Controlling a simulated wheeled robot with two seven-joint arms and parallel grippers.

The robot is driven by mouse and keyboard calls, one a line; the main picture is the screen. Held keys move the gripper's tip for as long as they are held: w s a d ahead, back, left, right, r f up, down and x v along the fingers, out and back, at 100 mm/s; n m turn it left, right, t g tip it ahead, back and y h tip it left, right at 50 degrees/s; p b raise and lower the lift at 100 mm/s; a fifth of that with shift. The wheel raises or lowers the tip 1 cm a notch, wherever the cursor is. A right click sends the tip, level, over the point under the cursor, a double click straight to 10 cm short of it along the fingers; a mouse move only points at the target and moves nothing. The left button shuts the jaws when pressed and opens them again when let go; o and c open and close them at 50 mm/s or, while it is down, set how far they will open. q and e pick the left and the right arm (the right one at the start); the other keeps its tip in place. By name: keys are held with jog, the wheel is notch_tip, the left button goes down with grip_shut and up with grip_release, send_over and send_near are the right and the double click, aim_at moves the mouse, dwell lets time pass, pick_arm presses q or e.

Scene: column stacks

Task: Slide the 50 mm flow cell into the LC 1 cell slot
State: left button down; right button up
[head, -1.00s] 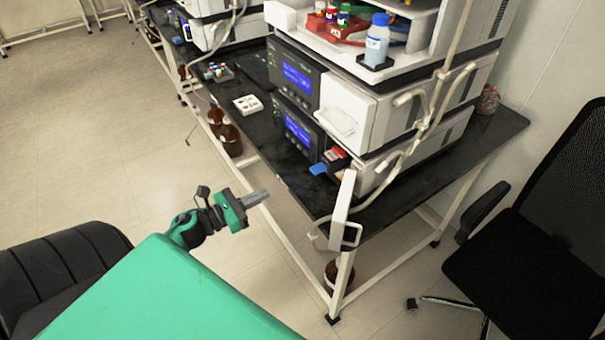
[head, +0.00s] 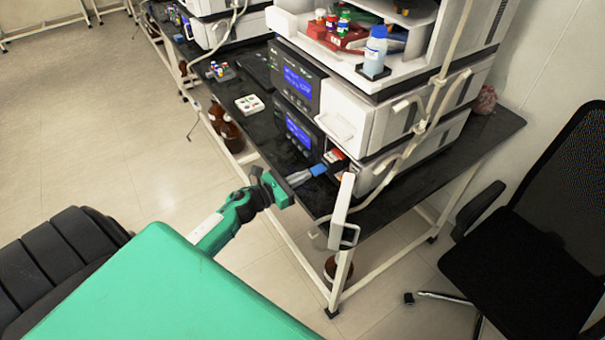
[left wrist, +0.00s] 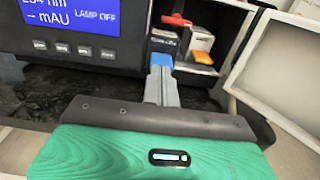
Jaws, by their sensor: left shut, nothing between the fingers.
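The flow cell's blue end (head: 318,170) shows at the open compartment of the lower unit. It also shows in the left wrist view (left wrist: 161,60), under a dark block; the rest of the cell is hidden, so how far in it sits cannot be told. My left gripper (head: 304,176) is shut, with nothing between its fingers. Its grey fingertips (left wrist: 162,74) point at the blue end and look touching or very close to it. The compartment (left wrist: 182,48) also holds a red lever, a white block and an orange piece. My right gripper is not in view.
The lower unit's display (left wrist: 70,17) reads "LAMP OFF" left of the compartment. A white open door (head: 343,205) stands right of it. A white tray (head: 249,104) and brown bottles (head: 229,134) are farther left. The black bench (head: 425,190) is bare at the front right.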

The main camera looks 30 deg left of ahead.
aim_at(318, 168)
pick_arm(q)
jog(key=shift+w+d, duration=0.1)
jog(key=shift+w, duration=0.1)
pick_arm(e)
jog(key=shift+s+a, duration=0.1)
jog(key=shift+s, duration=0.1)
